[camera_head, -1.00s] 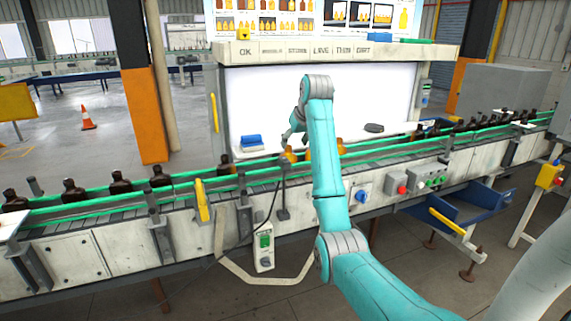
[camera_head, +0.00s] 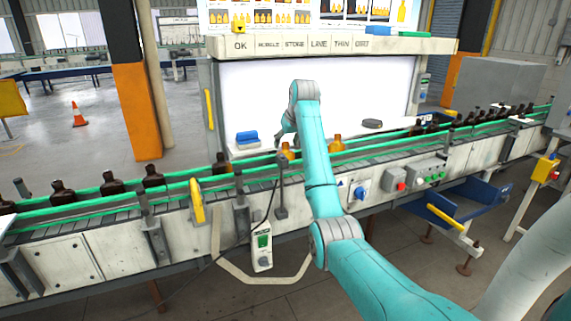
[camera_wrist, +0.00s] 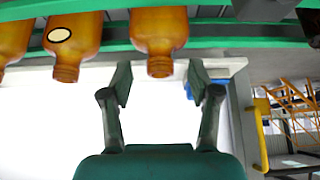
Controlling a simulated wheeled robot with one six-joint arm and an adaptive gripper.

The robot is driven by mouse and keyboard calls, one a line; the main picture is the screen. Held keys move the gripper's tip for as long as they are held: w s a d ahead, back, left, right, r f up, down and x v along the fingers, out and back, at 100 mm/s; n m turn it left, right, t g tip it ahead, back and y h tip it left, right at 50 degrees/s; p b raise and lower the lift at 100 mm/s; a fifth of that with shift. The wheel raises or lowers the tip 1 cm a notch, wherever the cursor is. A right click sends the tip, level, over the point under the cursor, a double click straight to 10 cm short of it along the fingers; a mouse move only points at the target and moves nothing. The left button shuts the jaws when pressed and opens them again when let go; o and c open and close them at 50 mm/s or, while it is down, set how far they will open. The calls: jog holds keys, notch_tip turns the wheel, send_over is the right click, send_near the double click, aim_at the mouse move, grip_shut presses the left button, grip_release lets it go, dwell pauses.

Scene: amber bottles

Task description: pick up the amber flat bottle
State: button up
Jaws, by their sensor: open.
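Amber bottles stand on the conveyor behind my arm in the head view, one left of the arm (camera_head: 287,152) and one right of it (camera_head: 336,144). In the wrist view, where the scene looks upside down, an amber bottle (camera_wrist: 159,32) shows neck down between the fingers' lines. An amber bottle with an oval pale label (camera_wrist: 77,35) and another amber bottle (camera_wrist: 12,38) are left of it. I cannot tell which is the flat one. My gripper (camera_wrist: 160,83) is open and empty, its fingertips just short of the middle bottle's neck. In the head view my arm partly hides the gripper.
Green guide rails (camera_head: 85,200) run along the conveyor. Dark brown bottles stand left (camera_head: 112,183) and several at the right. A blue block (camera_head: 247,139) and a dark grey object (camera_head: 372,124) lie on the ledge behind. A yellow post (camera_head: 197,200) rises at the front.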

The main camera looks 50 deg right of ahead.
jog(key=shift+x, duration=1)
grip_shut()
